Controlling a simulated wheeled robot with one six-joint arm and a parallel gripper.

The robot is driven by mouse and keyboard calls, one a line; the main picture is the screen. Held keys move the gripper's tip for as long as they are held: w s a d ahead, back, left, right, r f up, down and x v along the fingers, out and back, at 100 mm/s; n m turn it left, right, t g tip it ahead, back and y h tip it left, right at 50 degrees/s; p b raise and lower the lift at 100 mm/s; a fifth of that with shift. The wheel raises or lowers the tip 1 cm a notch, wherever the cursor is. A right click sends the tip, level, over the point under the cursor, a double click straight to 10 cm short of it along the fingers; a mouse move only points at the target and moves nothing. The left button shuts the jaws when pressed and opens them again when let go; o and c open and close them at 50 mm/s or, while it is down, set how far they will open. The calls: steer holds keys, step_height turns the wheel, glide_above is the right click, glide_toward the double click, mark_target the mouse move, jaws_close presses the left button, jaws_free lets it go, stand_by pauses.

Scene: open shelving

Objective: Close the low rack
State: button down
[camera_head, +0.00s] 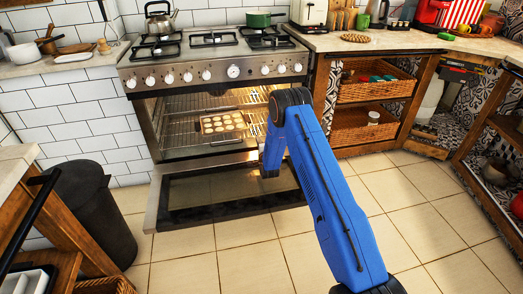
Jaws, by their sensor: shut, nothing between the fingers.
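The oven (215,72) stands at the back with its door (190,193) folded down flat and its inside lit. Wire racks (178,128) show inside it, with a baking tray (225,123) of several round pale pieces on them. I cannot clearly tell how far out the low rack stands. My blue arm reaches in from the lower right and bends down at the oven's right front. My gripper (269,172), small and dark at the arm's end, is shut and empty over the right part of the open door. The arm hides the right ends of the racks.
A dark bin (92,208) stands left of the oven. Wooden shelving with wicker baskets (372,92) is on the right. A kettle (160,17) and a green pot (258,19) sit on the stovetop. The tiled floor (240,250) before the door is clear.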

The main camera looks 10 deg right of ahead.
mark_target(254, 129)
steer(key=w, duration=1.1)
steer(key=shift+w+r, duration=0.25)
steer(key=shift+w, duration=0.1)
